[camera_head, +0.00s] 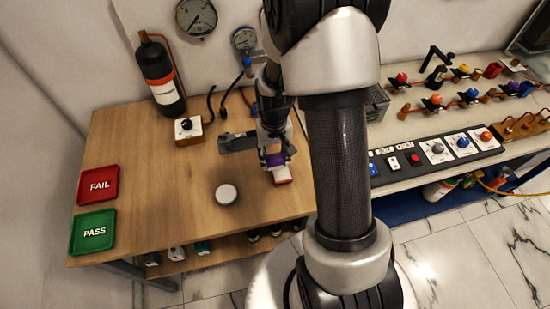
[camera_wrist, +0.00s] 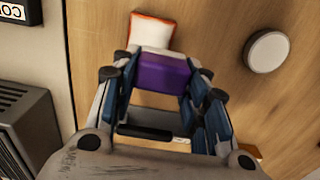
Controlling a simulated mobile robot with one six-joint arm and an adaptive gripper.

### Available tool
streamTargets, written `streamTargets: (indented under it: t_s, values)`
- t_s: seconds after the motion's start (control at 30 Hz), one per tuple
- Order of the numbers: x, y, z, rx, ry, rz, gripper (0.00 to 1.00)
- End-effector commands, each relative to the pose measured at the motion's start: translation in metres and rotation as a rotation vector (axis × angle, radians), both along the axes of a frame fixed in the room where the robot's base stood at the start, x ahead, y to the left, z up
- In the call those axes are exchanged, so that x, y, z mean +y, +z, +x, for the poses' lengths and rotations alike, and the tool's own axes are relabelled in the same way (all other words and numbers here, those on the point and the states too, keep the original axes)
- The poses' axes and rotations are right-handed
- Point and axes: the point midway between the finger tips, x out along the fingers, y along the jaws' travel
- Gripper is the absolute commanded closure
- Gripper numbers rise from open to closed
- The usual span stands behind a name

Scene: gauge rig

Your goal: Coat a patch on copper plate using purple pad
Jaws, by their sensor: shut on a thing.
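My gripper (camera_head: 274,155) is above the right part of the wooden bench, with its fingers on either side of a purple pad. The purple pad (camera_wrist: 162,73) is gripped between the blue-faced fingers in the wrist view. It shows small and partly covered in the head view (camera_head: 275,160). A white piece with an orange-red edge (camera_wrist: 152,32) lies just beyond the pad, and also shows beneath the gripper in the head view (camera_head: 282,175). I cannot tell whether it touches the pad or the bench. I cannot make out a copper plate in either view.
A round white disc (camera_head: 226,194) lies on the bench left of my gripper. Red FAIL (camera_head: 99,185) and green PASS (camera_head: 93,232) trays are at the left. A black bottle (camera_head: 161,75) and a knob box (camera_head: 189,129) stand behind. Bare wood lies between.

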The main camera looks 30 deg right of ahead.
Motion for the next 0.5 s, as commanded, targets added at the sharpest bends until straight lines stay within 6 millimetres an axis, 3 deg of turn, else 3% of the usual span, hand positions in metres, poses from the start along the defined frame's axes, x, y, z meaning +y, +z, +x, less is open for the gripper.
streamTargets:
  t_s: [0.5]
  values:
    - [0.002, 0.046, 0.009, -0.002, 0.004, -0.001, 0.78]
